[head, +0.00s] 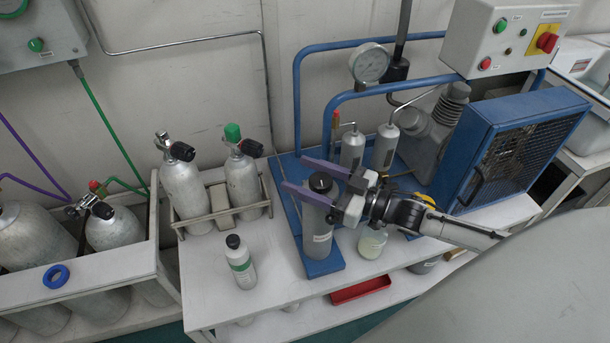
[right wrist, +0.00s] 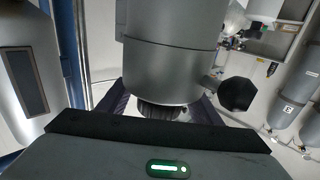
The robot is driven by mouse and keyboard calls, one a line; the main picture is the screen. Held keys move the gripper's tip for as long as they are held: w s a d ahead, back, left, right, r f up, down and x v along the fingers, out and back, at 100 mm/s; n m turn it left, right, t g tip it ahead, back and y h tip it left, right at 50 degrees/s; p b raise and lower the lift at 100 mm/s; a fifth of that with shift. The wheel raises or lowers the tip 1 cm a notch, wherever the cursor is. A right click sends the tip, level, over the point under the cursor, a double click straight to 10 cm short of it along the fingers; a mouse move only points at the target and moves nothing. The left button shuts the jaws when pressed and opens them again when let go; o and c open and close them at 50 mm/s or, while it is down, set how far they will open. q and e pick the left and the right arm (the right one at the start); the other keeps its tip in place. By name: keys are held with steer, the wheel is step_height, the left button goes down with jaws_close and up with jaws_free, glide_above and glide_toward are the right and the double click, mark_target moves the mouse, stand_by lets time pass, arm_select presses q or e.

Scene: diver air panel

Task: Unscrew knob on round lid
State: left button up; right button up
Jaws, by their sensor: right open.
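A grey upright canister (head: 318,230) with a round lid and black knob (head: 321,182) stands on a blue base plate. In the right wrist view the canister (right wrist: 170,55) fills the upper middle, with the dark ribbed knob (right wrist: 160,111) at its end. My right gripper (head: 284,172) comes in from the right, its jaws open. Its two fingers lie on either side of the knob, and their tips reach past it to the left. I cannot tell whether either finger touches the knob. The gripper hides part of the lid. My left gripper is not in view.
A blue pipe frame (head: 296,100) with a gauge (head: 369,63) rises behind the canister. A white bottle (head: 240,262) stands on the bench to the left, near two racked cylinders (head: 184,195). A jar (head: 372,242) stands close below my right gripper. A red tray (head: 360,290) lies lower down.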

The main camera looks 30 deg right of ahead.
steer(key=shift+c, duration=0.3)
steer(key=c, duration=1)
steer(key=shift+f+n+y+b, duration=0.1)
steer(key=shift+n+y+b, duration=0.2)
steer(key=shift+y+b, duration=0.15)
steer(key=shift+s+a+n+g+y+b, duration=0.1)
steer(key=shift+a+n+g+y+b, duration=0.05)
steer(key=shift+n+g+y+b, duration=0.4)
steer(key=o, duration=1.1)
steer(key=shift+c, duration=0.2)
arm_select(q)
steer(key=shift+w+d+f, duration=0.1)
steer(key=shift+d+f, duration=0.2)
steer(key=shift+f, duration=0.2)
